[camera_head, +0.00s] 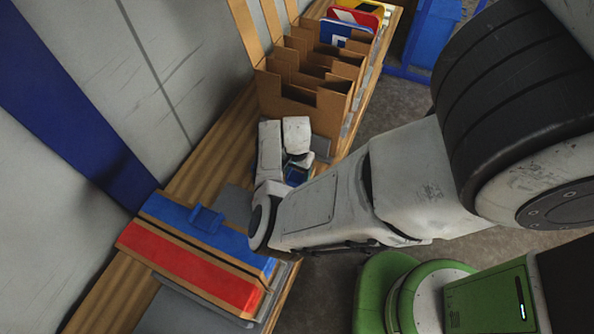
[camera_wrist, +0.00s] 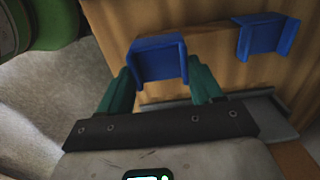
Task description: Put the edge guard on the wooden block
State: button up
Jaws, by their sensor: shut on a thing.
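My gripper (camera_wrist: 160,82) has two green fingers and is shut on a blue edge guard (camera_wrist: 158,60), a channel-shaped piece. In the head view the held blue guard (camera_head: 297,175) shows only partly, beside the white wrist links. A brown wood-grained surface (camera_wrist: 205,55) lies behind the held guard; contact between them cannot be told. A second blue guard (camera_wrist: 265,38) sits against that surface to the right. In the head view a block (camera_head: 185,265) with blue and red bands lies at the lower left, with a blue piece (camera_head: 206,218) on it.
Slotted cardboard holders (camera_head: 305,95) stand beyond my gripper on the wooden bench (camera_head: 200,155), with colored signs (camera_head: 345,30) at the far end. A grey wall (camera_head: 130,70) borders the bench on the left. Open floor (camera_head: 400,110) lies to the right.

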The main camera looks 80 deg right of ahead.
aim_at(297, 176)
jog(key=shift+f+b, duration=0.3)
jog(key=shift+f, duration=0.3)
jog(key=o, duration=1)
jog(key=shift+o, duration=0.2)
notch_tip(297, 176, up, 13)
jog(key=p, duration=0.1)
jog(key=shift+r, duration=0.15)
